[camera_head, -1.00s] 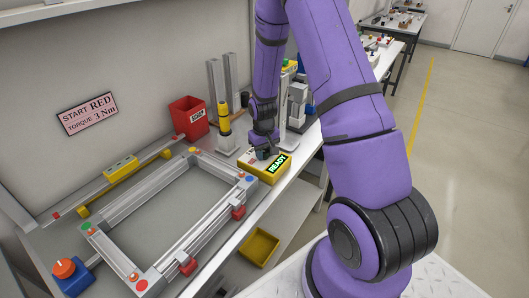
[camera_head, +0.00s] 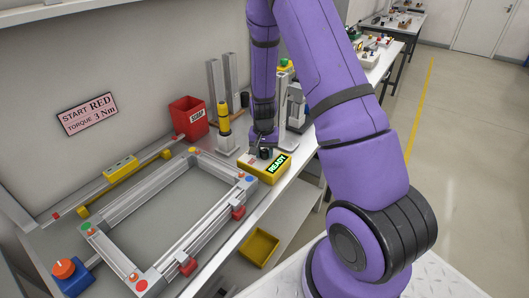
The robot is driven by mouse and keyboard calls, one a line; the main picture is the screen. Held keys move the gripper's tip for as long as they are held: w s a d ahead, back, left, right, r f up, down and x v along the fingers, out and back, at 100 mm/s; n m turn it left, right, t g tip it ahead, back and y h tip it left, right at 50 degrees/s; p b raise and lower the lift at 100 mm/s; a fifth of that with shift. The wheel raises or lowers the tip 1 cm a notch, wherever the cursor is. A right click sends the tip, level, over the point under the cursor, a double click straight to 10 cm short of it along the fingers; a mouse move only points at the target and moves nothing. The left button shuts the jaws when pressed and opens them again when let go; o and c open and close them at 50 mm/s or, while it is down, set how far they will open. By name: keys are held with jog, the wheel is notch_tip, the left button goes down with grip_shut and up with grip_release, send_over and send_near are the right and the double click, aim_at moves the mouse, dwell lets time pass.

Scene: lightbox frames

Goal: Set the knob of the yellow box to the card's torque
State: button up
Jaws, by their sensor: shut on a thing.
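The yellow box (camera_head: 257,177) stands on the bench, right of the aluminium frame, with a lit "READY" label (camera_head: 277,164) on its top. My gripper (camera_head: 264,153) points down over the box top and is shut on its knob. The knob is dark and small, mostly hidden by the fingers, so its setting cannot be read. The pink card (camera_head: 87,114) on the back wall reads "START RED" and "TORQUE 3 Nm".
A yellow screwdriver (camera_head: 224,118) stands in a holder left of my gripper. A red scrap bin (camera_head: 187,118) is behind. The aluminium frame (camera_head: 118,211) with coloured corner dots fills the bench's left. A blue box with an orange knob (camera_head: 66,272) is at front left.

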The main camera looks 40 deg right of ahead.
aim_at(264, 151)
dwell(0.4)
jog(key=o, duration=0.9)
notch_tip(264, 151, up, 11)
jog(key=shift+w+a+f, duration=0.1)
dwell(0.4)
